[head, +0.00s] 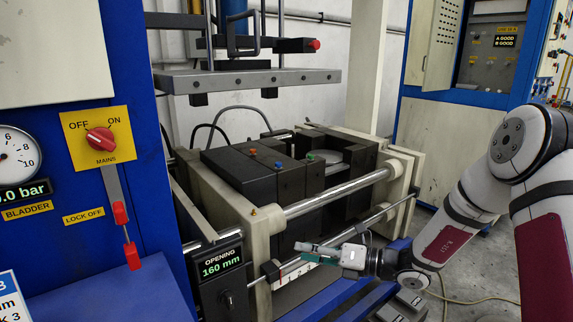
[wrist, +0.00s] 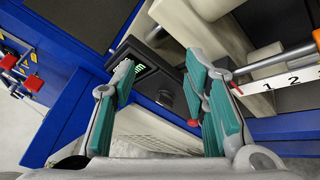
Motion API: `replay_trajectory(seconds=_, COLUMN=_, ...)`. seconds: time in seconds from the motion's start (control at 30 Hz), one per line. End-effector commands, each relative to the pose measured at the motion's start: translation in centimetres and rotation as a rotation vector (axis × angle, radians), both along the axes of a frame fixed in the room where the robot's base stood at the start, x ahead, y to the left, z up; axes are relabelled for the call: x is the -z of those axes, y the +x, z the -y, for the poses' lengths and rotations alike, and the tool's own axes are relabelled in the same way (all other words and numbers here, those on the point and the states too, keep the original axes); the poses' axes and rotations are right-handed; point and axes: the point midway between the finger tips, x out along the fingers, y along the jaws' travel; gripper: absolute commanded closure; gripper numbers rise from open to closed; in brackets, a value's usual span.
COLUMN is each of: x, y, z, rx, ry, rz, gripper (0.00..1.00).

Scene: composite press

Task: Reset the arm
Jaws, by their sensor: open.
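My gripper (head: 318,252) is in front of the press's lower rail in the head view, pointing left toward the opening display (head: 220,265), which reads 160 mm. Its teal-padded fingers are apart and empty in the wrist view (wrist: 160,85). The display box also shows in the wrist view (wrist: 145,68), beyond and between the fingers, with a dark knob below its digits. My arm reaches in from the right of the head view, bent at the elbow. I cannot tell the exact gap between my gripper and the rail.
The press (head: 280,175) has steel rods (head: 335,194) and a numbered scale (head: 297,285) close to my gripper. An upper platen (head: 250,78) hangs above it. A blue panel with a red mains switch (head: 100,140) stands left. A blue cabinet (head: 450,125) stands behind right. Grey floor (head: 470,270) shows at right.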

Motion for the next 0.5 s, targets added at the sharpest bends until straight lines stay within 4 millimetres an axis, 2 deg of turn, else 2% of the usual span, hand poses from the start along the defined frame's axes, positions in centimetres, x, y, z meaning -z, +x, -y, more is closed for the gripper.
replay_trajectory(seconds=0.03, x=-2.2, y=-1.7, z=-0.9, rx=-0.072, ry=-0.075, rz=0.078, gripper=0.59)
replay_trajectory(seconds=0.2, x=-6.8, y=-7.6, z=-2.6, rx=-0.314, ry=-0.306, rz=0.33, gripper=0.59)
replay_trajectory(seconds=0.37, x=-10.3, y=-13.2, z=-3.0, rx=-0.543, ry=-0.511, rz=0.57, gripper=0.59)
replay_trajectory(seconds=0.5, x=-12.7, y=-18.0, z=-2.4, rx=-0.741, ry=-0.681, rz=0.776, gripper=0.59)
